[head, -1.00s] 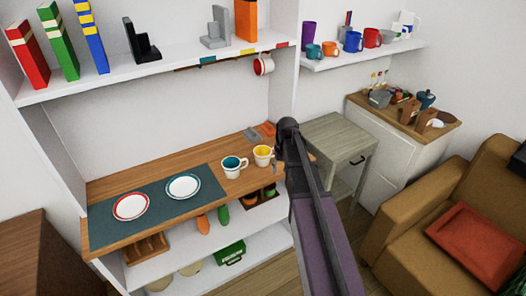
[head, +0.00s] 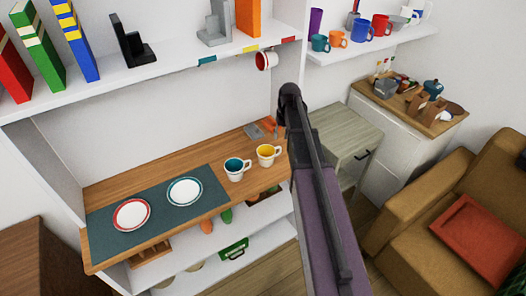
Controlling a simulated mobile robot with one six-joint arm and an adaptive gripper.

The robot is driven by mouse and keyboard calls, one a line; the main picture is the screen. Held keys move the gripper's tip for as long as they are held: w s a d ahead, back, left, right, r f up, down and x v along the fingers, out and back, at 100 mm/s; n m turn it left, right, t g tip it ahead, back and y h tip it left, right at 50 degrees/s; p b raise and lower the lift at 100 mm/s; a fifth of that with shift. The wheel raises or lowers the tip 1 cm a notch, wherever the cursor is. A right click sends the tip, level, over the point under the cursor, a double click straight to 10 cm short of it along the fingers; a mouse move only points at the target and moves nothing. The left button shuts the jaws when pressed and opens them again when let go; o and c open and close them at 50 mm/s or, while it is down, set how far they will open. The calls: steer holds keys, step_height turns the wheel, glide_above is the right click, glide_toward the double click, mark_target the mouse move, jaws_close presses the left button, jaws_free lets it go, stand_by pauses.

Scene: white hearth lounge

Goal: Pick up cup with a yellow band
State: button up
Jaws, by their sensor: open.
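A white cup with a yellow inside (head: 268,154) stands upright on the wooden counter (head: 150,175), near its right end. It is the only cup showing yellow; a band on its outside is too small to make out. A white cup with a teal inside (head: 237,170) stands just left of it. My arm rises from the bottom of the head view, right of the cups, and does not cover them. My gripper cannot be made out in this view.
A red-rimmed plate (head: 131,214) and a teal-rimmed plate (head: 184,191) lie on a dark mat (head: 100,228). A white and red mug (head: 266,61) hangs under the upper shelf (head: 170,68). A grey-green side table (head: 345,125) and brown armchair (head: 410,215) stand to the right.

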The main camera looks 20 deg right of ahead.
mark_target(274, 156)
steer(key=shift+w+d, duration=0.1)
steer(key=shift+w, duration=0.4)
steer(key=f+b, duration=0.5)
steer(key=a+f+b, duration=0.1)
steer(key=f+b, duration=0.2)
steer(key=shift+a+f, duration=0.1)
steer(key=shift+f, duration=0.2)
stand_by(0.4)
steer(key=shift+w+b, duration=0.1)
steer(key=shift+b, duration=0.25)
steer(key=f+b, duration=0.2)
steer(key=a+f+b, duration=0.1)
steer(key=shift+w+f, duration=0.25)
steer(key=shift+w, duration=0.05)
steer(key=shift+a+f+b, duration=0.15)
steer(key=shift+f+b, duration=0.6)
steer(key=shift+b, duration=0.2)
